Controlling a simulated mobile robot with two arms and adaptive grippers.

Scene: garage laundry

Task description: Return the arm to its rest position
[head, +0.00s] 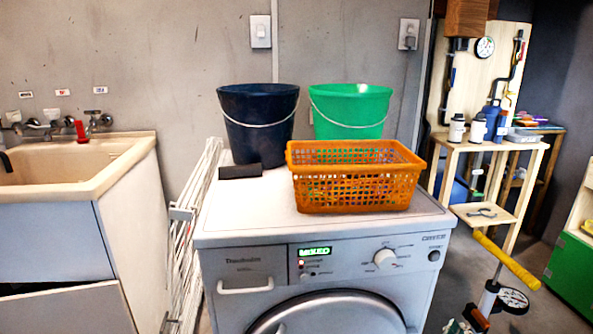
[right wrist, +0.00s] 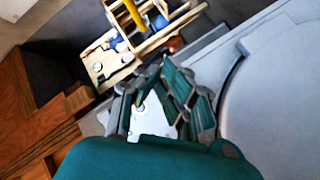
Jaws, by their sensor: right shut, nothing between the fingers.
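My right gripper (right wrist: 162,85) shows in the right wrist view as dark green and grey linked fingers. It is shut and holds nothing. The pale grey front of the washing machine (right wrist: 275,115), with its round door edge, lies to the right of the fingers in that view. In the head view the washing machine (head: 240,222) stands in the middle with a lit display. Neither gripper can be made out in the head view, and my left gripper is not in view.
An orange basket (head: 355,190), dark blue bucket (head: 258,130), green bucket (head: 350,115) and small black block (head: 240,171) are on the washer. A sink (head: 75,165) and white folded rack (head: 190,240) stand left. A wooden shelf (head: 490,145) and yellow-handled pump (head: 505,262) stand right.

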